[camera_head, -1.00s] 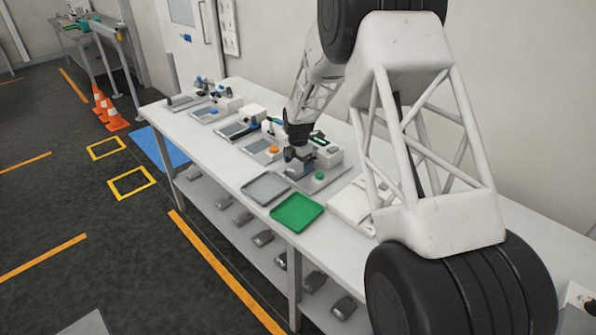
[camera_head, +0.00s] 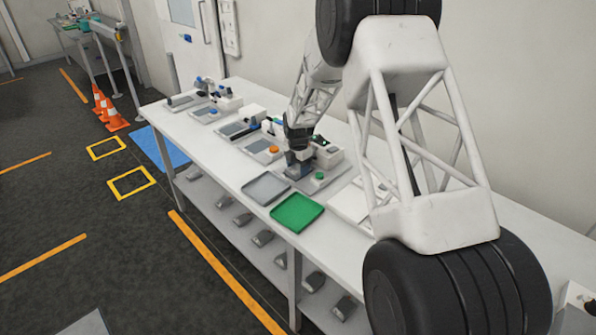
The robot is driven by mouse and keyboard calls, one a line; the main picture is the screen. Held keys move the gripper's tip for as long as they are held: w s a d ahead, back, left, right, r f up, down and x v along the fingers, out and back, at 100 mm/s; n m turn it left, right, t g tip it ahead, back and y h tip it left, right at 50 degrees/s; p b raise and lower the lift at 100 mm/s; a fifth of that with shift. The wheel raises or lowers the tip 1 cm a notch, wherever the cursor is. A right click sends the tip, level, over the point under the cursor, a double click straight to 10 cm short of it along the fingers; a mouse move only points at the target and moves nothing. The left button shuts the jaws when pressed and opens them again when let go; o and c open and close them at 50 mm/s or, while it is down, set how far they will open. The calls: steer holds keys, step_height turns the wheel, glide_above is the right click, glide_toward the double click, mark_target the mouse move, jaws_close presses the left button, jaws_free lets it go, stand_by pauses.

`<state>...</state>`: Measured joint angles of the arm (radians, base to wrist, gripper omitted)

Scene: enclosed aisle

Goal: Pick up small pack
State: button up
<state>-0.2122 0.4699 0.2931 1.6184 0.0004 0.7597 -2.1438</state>
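My gripper (camera_head: 298,160) points down over the grey station plate with the green button, near the middle of the long white table. A small grey-blue block (camera_head: 294,172), which may be the small pack, shows right under the fingers. It is too small in the picture to tell whether the fingers are open or shut, or whether they touch the block. The rest of my arm crosses the right side of the view and hides part of the table.
A grey tray (camera_head: 265,187) and a green tray (camera_head: 297,213) lie at the table's front edge. A white device (camera_head: 327,153) stands just right of my gripper, and a green button (camera_head: 319,175) is in front of it. More stations line the table (camera_head: 245,178) to the left.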

mark_target(298, 168)
steer(key=c, duration=0.5)
steer(key=shift+r, duration=0.1)
steer(key=shift+r, duration=0.45)
step_height(298, 168, up, 3)
steer(key=shift+s+f, duration=0.15)
steer(key=shift+f, duration=0.05)
steer(key=s+d, duration=0.1)
steer(key=s, duration=0.4)
steer(key=s+d+r, duration=0.1)
steer(key=s, duration=0.4)
steer(key=s+d, duration=0.1)
steer(key=s, duration=0.4)
steer(key=shift+s+d+r, duration=0.15)
steer(key=shift+s, duration=0.05)
